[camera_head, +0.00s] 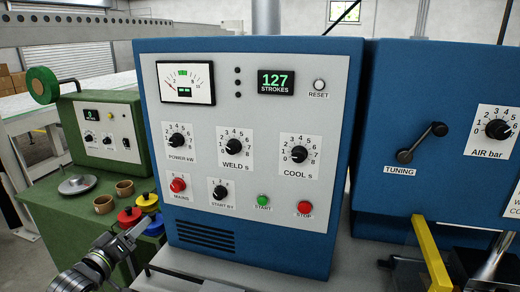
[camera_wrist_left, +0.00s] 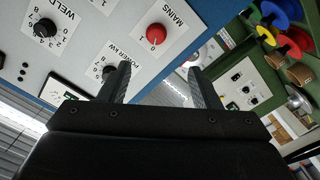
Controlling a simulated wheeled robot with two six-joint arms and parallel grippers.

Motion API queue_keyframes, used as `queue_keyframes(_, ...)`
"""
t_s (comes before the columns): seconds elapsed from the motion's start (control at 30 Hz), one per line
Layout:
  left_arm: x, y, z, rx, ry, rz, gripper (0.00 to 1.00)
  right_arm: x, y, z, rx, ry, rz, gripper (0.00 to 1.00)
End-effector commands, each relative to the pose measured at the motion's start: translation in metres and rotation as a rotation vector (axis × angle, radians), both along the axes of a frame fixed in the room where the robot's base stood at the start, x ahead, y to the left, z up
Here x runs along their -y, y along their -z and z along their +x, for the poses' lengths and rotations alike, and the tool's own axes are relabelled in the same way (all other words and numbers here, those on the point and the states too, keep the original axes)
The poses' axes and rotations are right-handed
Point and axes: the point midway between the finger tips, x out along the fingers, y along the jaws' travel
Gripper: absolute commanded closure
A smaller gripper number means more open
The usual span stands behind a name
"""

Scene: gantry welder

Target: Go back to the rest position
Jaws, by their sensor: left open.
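My left gripper (camera_head: 138,228) is at the lower left of the head view, in front of the lower left corner of the blue welder cabinet (camera_head: 205,240). In the left wrist view its two fingers (camera_wrist_left: 160,76) stand apart with nothing between them. The cabinet's panel fills the upper left of that view, with the red MAINS knob (camera_wrist_left: 156,34) just beyond the fingers. Whether the fingers touch anything is not shown, but no contact is visible. My right gripper does not show in either view.
A green cabinet (camera_head: 55,205) stands at the left, with cups (camera_head: 104,204) and red, yellow and blue spools (camera_head: 148,201) on top. A second blue cabinet (camera_head: 425,90) with a TUNING crank (camera_head: 422,143) is at the right. A yellow bar (camera_head: 430,250) stands in front of it.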

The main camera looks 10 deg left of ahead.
Motion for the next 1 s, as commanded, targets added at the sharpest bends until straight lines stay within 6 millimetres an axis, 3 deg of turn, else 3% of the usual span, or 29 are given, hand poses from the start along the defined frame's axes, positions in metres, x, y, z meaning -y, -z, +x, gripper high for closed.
queue_keyframes(0.17, 0.017, 0.056, -0.032, -0.153, -0.034, 0.115, 0.43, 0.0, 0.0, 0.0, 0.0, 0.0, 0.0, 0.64)
queue_keyframes(0.3, 0.033, 0.11, -0.078, -0.34, -0.051, 0.267, 0.43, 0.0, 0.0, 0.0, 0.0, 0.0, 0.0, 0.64)
queue_keyframes(0.5, 0.053, 0.167, -0.158, -0.618, -0.033, 0.468, 0.43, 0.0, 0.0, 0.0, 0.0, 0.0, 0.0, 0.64)
queue_keyframes(0.7, 0.068, 0.199, -0.24, -0.879, 0.034, 0.62, 0.43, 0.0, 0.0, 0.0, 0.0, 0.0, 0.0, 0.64)
queue_keyframes(1.0, 0.086, 0.21, -0.336, -1.169, 0.165, 0.726, 0.43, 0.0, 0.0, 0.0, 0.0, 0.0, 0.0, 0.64)
